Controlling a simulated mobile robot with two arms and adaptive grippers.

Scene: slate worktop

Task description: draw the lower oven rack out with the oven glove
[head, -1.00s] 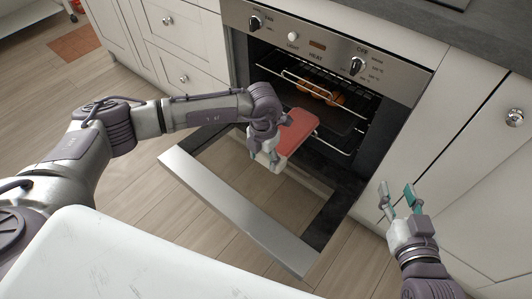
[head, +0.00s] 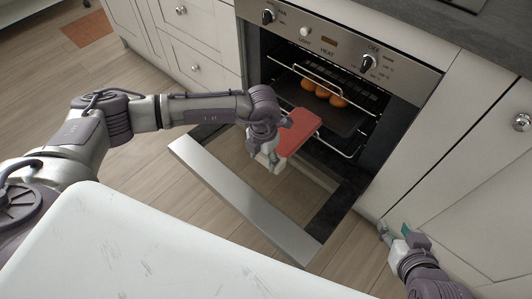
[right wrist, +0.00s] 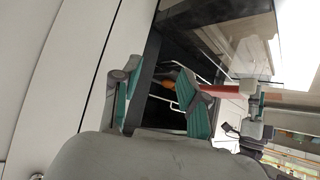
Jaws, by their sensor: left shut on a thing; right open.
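My left gripper (head: 270,152) is shut on the red oven glove (head: 299,130) at the front of the open oven. The lower oven rack (head: 345,154) is a thin wire frame whose front right part shows beside the glove; the glove hides the rest of its front edge. A dark tray (head: 340,119) with orange-brown round food (head: 323,91) sits inside, below an upper wire rack (head: 310,74). My right gripper (head: 404,232) is open and empty, low beside the right cabinet. The right wrist view shows its spread teal fingers and the red glove (right wrist: 222,91) beyond.
The oven door (head: 235,198) is folded down, jutting out below the glove. Cabinet fronts (head: 470,165) flank the oven, with the slate worktop (head: 490,40) above. A white surface (head: 150,250) fills the lower left. Wooden floor lies between.

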